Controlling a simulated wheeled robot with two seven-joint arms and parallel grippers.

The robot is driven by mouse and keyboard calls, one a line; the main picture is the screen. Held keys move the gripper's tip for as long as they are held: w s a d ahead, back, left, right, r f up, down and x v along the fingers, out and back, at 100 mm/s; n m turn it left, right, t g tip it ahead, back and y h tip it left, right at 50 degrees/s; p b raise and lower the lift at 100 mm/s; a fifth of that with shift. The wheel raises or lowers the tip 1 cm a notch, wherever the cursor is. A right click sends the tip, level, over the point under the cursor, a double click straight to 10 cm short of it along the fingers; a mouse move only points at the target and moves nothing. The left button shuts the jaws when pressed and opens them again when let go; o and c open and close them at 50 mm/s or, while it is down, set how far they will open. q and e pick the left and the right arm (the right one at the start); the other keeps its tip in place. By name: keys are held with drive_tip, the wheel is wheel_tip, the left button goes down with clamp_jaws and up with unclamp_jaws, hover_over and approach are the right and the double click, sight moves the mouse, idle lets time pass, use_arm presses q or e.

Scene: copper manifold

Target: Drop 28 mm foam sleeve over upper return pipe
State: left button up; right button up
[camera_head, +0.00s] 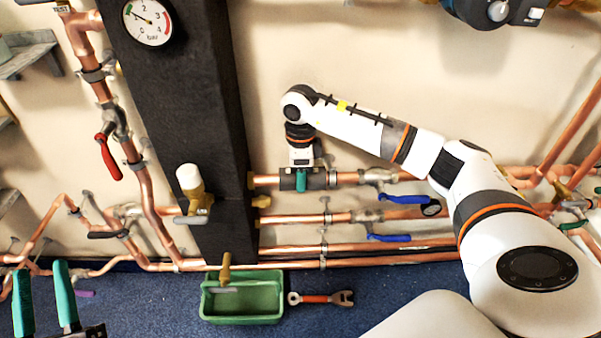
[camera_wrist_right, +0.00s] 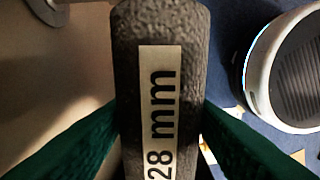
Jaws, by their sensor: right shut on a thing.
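The foam sleeve (camera_head: 317,180) is a short dark grey tube, lying level along the line of the upper copper pipe (camera_head: 349,178). Pipe shows past both its ends; I cannot tell whether the sleeve is fully around the pipe or in front of it. My right gripper (camera_head: 301,181), with green fingers, is shut on the sleeve. In the right wrist view the sleeve (camera_wrist_right: 128,60) fills the middle between the fingers (camera_wrist_right: 160,125), with a "28 mm" label facing the camera. My left gripper (camera_head: 42,272) is open and empty at the lower left.
Valves with blue handles (camera_head: 390,237) sit right of the sleeve on the pipes. A black insulated column (camera_head: 185,110) with a gauge (camera_head: 148,20) stands left of it. A green tray (camera_head: 243,308) and a red-handled tool (camera_head: 322,298) lie on the blue floor below.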

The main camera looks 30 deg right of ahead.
drive_tip(key=shift+f, duration=0.2)
idle(0.4)
drive_tip(key=o, duration=1)
drive_tip(key=shift+o, duration=0.2)
drive_tip(key=shift+r, duration=0.5)
wheel_tip(320, 180, up, 6)
drive_tip(key=shift+r+p, duration=0.1)
drive_tip(key=shift+p, duration=1)
use_arm(q)
wheel_tip(320, 180, down, 11)
drive_tip(key=a+g+y+p, duration=0.1)
drive_tip(key=g+y, duration=0.2)
drive_tip(key=g, duration=0.5)
drive_tip(key=shift+w+a+f, duration=0.15)
drive_tip(key=shift+w+a, duration=0.15)
drive_tip(key=shift+w, duration=0.1)
use_arm(e)
wheel_tip(320, 180, up, 5)
drive_tip(key=shift+f, duration=0.1)
